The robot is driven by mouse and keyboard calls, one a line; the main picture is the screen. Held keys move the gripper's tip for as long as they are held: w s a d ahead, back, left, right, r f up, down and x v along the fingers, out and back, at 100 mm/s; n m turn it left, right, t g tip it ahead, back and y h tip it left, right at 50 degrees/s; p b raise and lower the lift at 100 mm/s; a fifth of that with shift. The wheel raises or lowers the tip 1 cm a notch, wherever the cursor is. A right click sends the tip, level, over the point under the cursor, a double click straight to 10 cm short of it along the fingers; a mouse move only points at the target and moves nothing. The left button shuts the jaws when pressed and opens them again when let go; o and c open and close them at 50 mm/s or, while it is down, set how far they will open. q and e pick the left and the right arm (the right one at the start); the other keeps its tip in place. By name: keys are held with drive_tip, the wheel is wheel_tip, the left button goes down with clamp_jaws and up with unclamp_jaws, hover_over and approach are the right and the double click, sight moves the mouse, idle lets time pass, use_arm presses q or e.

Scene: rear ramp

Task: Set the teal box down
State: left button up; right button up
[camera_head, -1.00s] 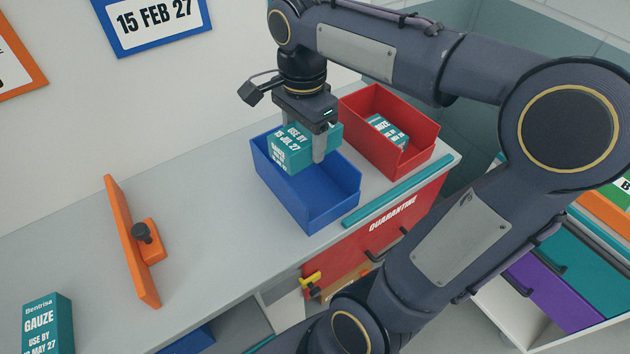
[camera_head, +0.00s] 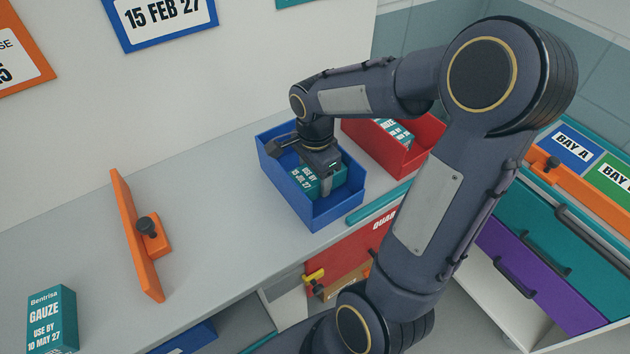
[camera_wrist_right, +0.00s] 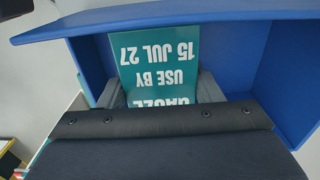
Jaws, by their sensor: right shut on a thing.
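The teal box (camera_head: 305,183), marked "USE BY 15 JUL 27", is inside the blue bin (camera_head: 338,209) on the grey counter. My right gripper (camera_head: 326,185) is shut on it, reaching down into the bin. In the right wrist view the teal box (camera_wrist_right: 160,62) sits between the two fingers, with the blue bin's walls (camera_wrist_right: 235,50) around it. I cannot tell whether the box touches the bin floor. My left gripper is not in view.
A red bin (camera_head: 420,140) with another teal box (camera_head: 393,131) stands just right of the blue bin. An orange upright panel (camera_head: 135,235) and a gauze box (camera_head: 50,318) stand to the left. The counter between the panel and blue bin is clear.

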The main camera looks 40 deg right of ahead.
drive_tip(key=shift+f, duration=1.15)
drive_tip(key=shift+f+b, duration=0.3)
drive_tip(key=o, duration=1.1)
drive_tip(key=shift+r, duration=0.1)
wheel_tip(320, 180, up, 12)
drive_tip(key=shift+r+p, duration=0.1)
drive_tip(key=shift+p, duration=0.4)
drive_tip(key=s+a+n+t+y, duration=0.1)
drive_tip(key=s+a+n+t, duration=0.1)
drive_tip(key=s+a+n, duration=0.2)
drive_tip(key=s+a+f+n+t+y, duration=0.1)
drive_tip(key=s+a+n, duration=0.2)
drive_tip(key=n, duration=0.4)
drive_tip(key=s+a+f+n+t+y, duration=0.1)
drive_tip(key=s+a+n+t, duration=0.1)
drive_tip(key=s+a+n, duration=0.2)
drive_tip(key=shift+s+a+n+t+y, duration=0.2)
drive_tip(key=shift+s+n, duration=0.2)
drive_tip(key=shift+n, duration=0.15)
drive_tip(key=shift+s+a+n+t+y, duration=0.1)
drive_tip(key=shift+s+n+y, duration=0.1)
drive_tip(key=shift+s+n, duration=0.3)
